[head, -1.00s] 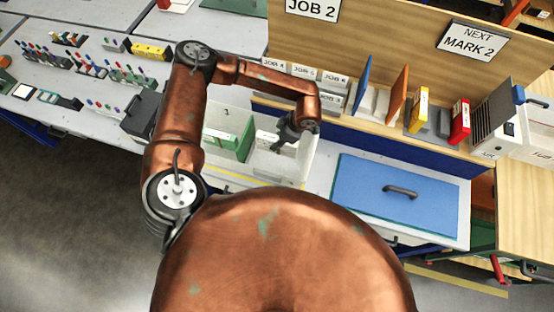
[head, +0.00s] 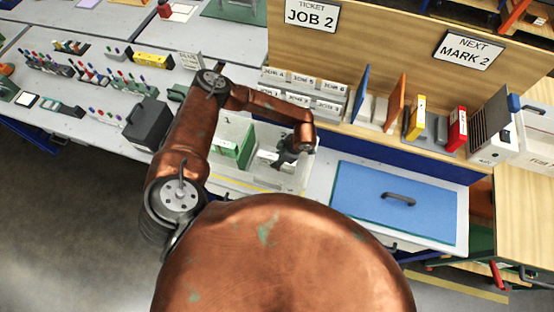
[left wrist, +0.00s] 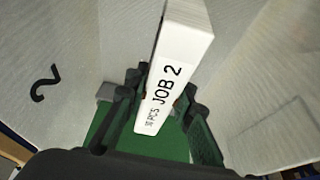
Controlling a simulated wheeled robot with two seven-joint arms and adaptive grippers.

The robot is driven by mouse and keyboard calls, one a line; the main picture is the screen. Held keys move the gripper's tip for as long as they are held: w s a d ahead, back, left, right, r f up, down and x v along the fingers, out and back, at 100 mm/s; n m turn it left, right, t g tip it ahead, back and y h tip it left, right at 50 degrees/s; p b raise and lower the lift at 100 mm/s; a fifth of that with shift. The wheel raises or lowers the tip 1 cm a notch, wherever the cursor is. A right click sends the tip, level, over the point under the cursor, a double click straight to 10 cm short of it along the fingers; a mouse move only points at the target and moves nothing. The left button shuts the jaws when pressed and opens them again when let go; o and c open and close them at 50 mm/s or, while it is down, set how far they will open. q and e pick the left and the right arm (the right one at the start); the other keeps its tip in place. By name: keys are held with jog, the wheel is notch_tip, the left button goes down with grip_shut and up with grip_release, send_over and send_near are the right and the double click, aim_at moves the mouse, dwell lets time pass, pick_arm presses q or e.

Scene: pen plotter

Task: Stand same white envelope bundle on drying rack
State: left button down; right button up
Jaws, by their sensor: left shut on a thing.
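The white envelope bundle (left wrist: 172,75) is a narrow white block with "JOB 2" on its edge. My left gripper (left wrist: 155,95) is shut on it, with one dark finger on each side. In the head view the left gripper (head: 286,156) is at the right part of a white walled, compartmented holder (head: 303,178), with a white piece (head: 266,155) beside it. In the left wrist view, pale walls flank the bundle, one marked "2", above a green surface (left wrist: 165,146). Whether the bundle touches bottom is unclear. My right gripper is out of view.
A blue mat (head: 385,215) with a dark handle lies to the right. Blue (head: 361,88), orange (head: 395,102), yellow (head: 416,118) and red (head: 457,128) upright pieces stand along the back shelf. A dark box (head: 148,122) is left of my arm.

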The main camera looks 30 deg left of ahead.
pick_arm(q)
jog(key=shift+f, duration=0.15)
jog(key=shift+f, duration=0.15)
jog(key=c, duration=1.7)
grip_release()
jog(key=shift+o, duration=0.2)
